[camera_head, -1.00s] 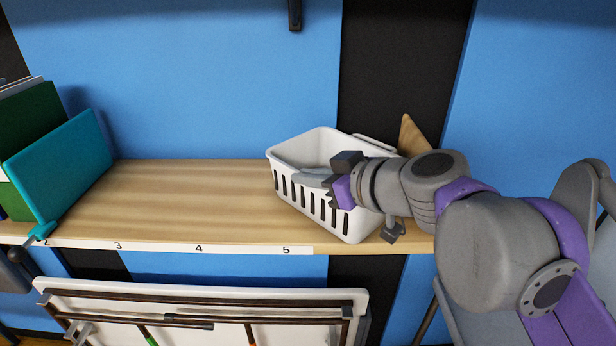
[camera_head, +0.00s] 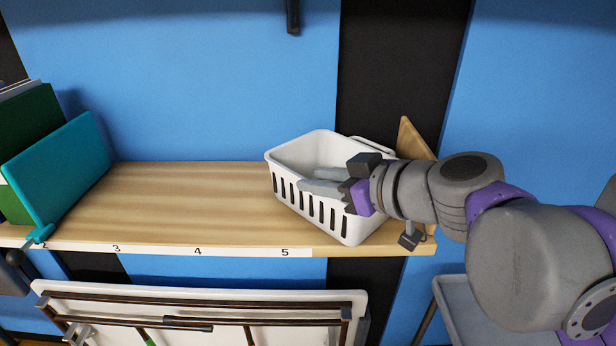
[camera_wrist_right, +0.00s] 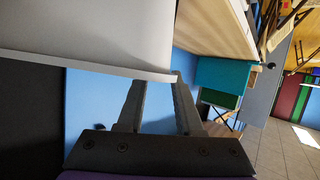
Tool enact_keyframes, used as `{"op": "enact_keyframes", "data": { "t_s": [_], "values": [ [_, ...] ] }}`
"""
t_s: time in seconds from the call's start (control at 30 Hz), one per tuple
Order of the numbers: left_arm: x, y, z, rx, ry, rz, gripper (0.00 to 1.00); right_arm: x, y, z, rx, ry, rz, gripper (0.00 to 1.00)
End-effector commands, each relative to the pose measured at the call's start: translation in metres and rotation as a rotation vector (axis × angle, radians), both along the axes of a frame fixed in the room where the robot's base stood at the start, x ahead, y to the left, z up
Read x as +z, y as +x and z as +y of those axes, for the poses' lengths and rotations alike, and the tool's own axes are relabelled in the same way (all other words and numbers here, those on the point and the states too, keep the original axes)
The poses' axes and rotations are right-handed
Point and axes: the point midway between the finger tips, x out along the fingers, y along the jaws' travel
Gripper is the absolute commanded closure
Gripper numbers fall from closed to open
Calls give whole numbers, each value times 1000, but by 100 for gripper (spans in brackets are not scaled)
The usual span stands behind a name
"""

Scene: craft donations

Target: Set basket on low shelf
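The white slotted basket (camera_head: 300,148) stands upright on the light wooden shelf (camera_head: 180,205), near its right end. My right gripper (camera_head: 311,180) reaches in from the right, its grey fingers over the basket's open top. In the right wrist view the right gripper (camera_wrist_right: 157,78) has its two fingers apart, with blue wall showing between them. A white surface, seemingly the basket (camera_wrist_right: 110,30), fills the top left just beyond the fingertips. No contents show in the visible part of the basket. My left gripper is in neither view.
Teal (camera_head: 58,165) and green (camera_head: 28,125) upright boards or books stand at the shelf's left end. The shelf between them and the basket is clear. A wooden end piece (camera_head: 413,140) rises right of the basket. A white-framed panel (camera_head: 200,292) is below the shelf.

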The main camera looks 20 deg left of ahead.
Motion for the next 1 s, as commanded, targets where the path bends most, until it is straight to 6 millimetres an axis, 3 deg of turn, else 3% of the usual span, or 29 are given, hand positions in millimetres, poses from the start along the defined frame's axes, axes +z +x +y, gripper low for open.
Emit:
{"op": "enact_keyframes", "data": {
  "t_s": [0.2, 0.4, 1.0],
  "values": [
    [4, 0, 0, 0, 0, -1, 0, 19, -22, -40, -5, 0, 0, 65],
    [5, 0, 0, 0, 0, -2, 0, 30, -36, -63, -3, -1, 0, 65],
    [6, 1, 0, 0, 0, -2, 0, 33, -42, -69, 0, 0, 0, 65]
  ]
}}
